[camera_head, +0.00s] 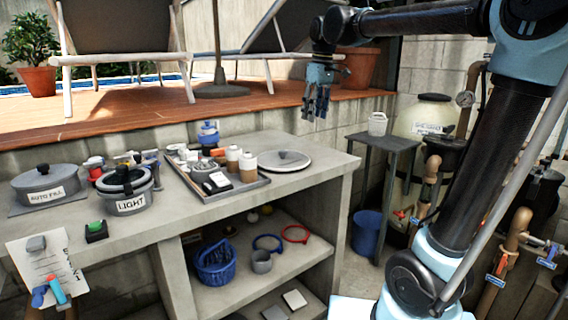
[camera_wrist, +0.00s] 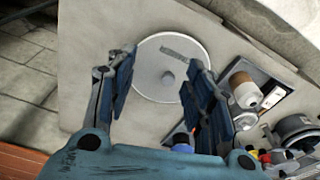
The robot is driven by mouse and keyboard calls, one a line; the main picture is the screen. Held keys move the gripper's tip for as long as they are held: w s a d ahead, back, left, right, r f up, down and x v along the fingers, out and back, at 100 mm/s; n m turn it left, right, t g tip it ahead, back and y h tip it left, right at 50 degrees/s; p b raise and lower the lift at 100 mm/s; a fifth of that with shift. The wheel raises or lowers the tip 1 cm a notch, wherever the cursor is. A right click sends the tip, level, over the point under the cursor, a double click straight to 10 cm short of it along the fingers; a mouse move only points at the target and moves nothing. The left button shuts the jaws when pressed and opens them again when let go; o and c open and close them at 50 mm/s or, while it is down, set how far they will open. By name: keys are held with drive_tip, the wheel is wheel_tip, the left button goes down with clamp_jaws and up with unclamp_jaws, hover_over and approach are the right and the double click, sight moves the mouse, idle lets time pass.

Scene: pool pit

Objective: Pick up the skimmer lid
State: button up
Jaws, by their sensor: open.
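My gripper (camera_head: 318,104) hangs in the air above and behind the right part of the counter, apart from the disc. In the wrist view the two blue fingers (camera_wrist: 158,88) are spread wide and empty, with the disc seen between and beyond them.
A tray (camera_head: 232,196) with several bottles and small items sits just left of the disc. Further left are the LIGHT pot (camera_head: 125,204) and the AUTO FILL lid (camera_head: 46,196). The raised tiled deck (camera_head: 110,112) borders the counter's back. A small dark table (camera_head: 384,142) stands right.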

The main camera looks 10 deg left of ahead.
drive_tip(key=a+r+n, duration=0.2)
drive_tip(key=a+r, duration=0.1)
drive_tip(key=a, duration=0.5)
hover_over(283, 151)
drive_tip(key=d, duration=0.1)
drive_tip(key=f, duration=1.2)
drive_tip(key=shift+d, duration=0.2)
drive_tip(key=shift+w+a+f, duration=0.1)
drive_tip(key=shift+a+f, duration=0.15)
drive_tip(key=shift+f, duration=0.6)
drive_tip(key=shift+a+f, duration=0.2)
drive_tip(key=shift+f, duration=0.6)
drive_tip(key=shift+w+a+f, duration=0.1)
drive_tip(key=shift+a+f, duration=0.15)
drive_tip(key=shift+f, duration=0.6)
clamp_jaws()
